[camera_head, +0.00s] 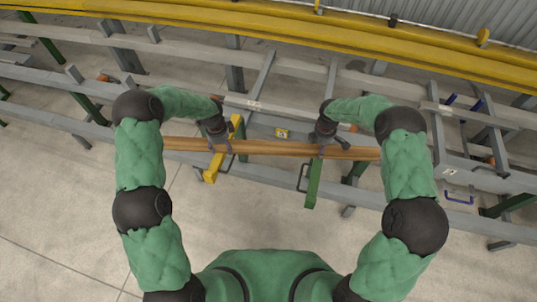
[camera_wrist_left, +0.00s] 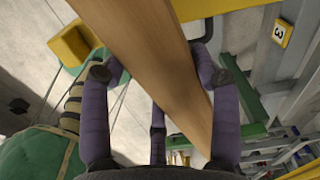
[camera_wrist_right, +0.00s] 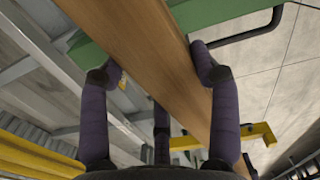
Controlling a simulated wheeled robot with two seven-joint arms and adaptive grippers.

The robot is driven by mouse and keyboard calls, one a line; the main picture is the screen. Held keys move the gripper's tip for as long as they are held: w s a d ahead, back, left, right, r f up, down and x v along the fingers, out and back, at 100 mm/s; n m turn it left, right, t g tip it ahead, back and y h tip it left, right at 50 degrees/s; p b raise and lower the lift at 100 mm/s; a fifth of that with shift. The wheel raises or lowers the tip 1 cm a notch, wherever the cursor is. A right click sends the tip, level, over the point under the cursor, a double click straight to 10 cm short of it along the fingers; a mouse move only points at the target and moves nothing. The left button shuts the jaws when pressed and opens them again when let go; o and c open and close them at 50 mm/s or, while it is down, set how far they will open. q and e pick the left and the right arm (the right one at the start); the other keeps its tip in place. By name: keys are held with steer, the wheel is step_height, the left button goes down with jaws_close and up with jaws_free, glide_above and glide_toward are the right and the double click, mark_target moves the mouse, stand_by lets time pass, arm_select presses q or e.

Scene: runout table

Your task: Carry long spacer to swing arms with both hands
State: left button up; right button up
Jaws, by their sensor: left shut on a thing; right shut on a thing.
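The long wooden spacer (camera_head: 270,148) lies level across the head view in front of me. My left gripper (camera_head: 222,146) is shut on it left of its middle. My right gripper (camera_head: 320,146) is shut on it right of its middle. In the left wrist view the spacer (camera_wrist_left: 150,60) runs between the purple fingers; in the right wrist view the spacer (camera_wrist_right: 145,60) does too. A yellow swing arm (camera_head: 212,168) and a green swing arm (camera_head: 313,185) stick out toward me under the spacer. I cannot tell whether the spacer touches them.
Grey table rails and cross members (camera_head: 262,75) lie beyond the spacer. A yellow plate marked 3 (camera_head: 282,133) sits between the grippers. A blue handle (camera_head: 459,198) is at the right. Yellow beams (camera_head: 270,30) run along the back. The concrete floor (camera_head: 70,220) near me is clear.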

arm_select(q)
steer(key=shift+w, duration=0.15)
arm_select(e)
steer(key=shift+w, duration=0.15)
arm_select(q)
steer(key=shift+f, duration=0.2)
arm_select(e)
steer(key=shift+f, duration=0.15)
